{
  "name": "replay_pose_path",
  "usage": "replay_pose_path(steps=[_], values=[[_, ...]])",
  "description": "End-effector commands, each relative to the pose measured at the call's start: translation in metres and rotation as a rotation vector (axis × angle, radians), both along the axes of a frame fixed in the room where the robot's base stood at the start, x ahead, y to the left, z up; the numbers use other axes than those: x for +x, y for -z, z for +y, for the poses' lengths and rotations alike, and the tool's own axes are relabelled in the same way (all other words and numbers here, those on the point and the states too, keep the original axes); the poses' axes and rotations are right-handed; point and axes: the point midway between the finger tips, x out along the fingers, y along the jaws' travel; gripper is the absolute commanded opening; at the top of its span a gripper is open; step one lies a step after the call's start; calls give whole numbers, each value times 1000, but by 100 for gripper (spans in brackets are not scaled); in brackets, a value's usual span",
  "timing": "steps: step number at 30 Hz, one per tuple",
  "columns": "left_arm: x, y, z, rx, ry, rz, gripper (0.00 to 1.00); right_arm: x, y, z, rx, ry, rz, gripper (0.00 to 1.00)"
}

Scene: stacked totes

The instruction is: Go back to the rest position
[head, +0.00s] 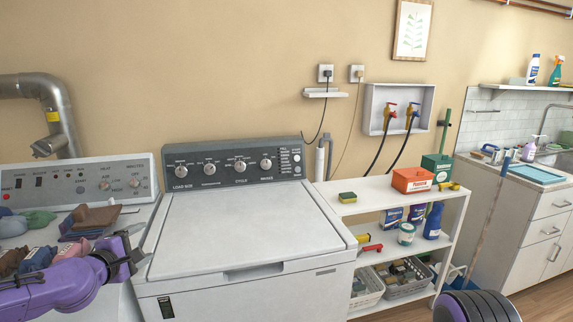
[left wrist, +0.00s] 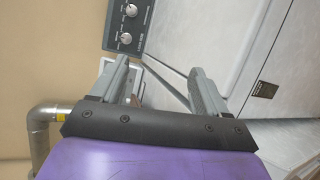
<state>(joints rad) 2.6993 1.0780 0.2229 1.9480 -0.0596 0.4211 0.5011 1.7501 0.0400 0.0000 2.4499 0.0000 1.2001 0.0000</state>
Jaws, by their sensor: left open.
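My left gripper (head: 136,247) is at the end of the purple arm at the lower left of the head view. It is in front of the gap between the dryer and the white washer (head: 240,230). In the left wrist view its two grey fingers (left wrist: 160,75) stand apart with nothing between them. My right gripper is not in view; a rounded purple and black part at the bottom right appears to be my right arm.
Folded clothes (head: 95,217) lie on the dryer top, close to my left gripper. The washer lid is shut and bare. A white shelf (head: 375,195) holds a sponge (head: 347,197), a red box (head: 412,180), bottles and baskets. A counter (head: 530,200) stands at the right.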

Motion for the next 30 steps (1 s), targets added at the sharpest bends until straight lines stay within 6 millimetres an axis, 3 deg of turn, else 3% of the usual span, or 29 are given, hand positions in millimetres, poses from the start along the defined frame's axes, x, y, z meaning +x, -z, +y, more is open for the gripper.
replay_pose_path(steps=[8, 14, 20, 23, 26, 30], values=[[-10, 7, 10, 103, -94, -8, 75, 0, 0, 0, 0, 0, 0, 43], [-27, 49, -7, 235, -105, 77, 75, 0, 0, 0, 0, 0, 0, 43], [-58, 113, -27, 401, -77, 213, 75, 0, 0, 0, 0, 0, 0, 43], [-86, 157, -37, 510, -41, 307, 75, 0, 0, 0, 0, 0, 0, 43], [-129, 210, -46, 652, 20, 433, 75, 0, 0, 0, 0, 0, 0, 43], [-212, 281, -53, 860, 155, 623, 75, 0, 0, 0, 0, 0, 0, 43]])
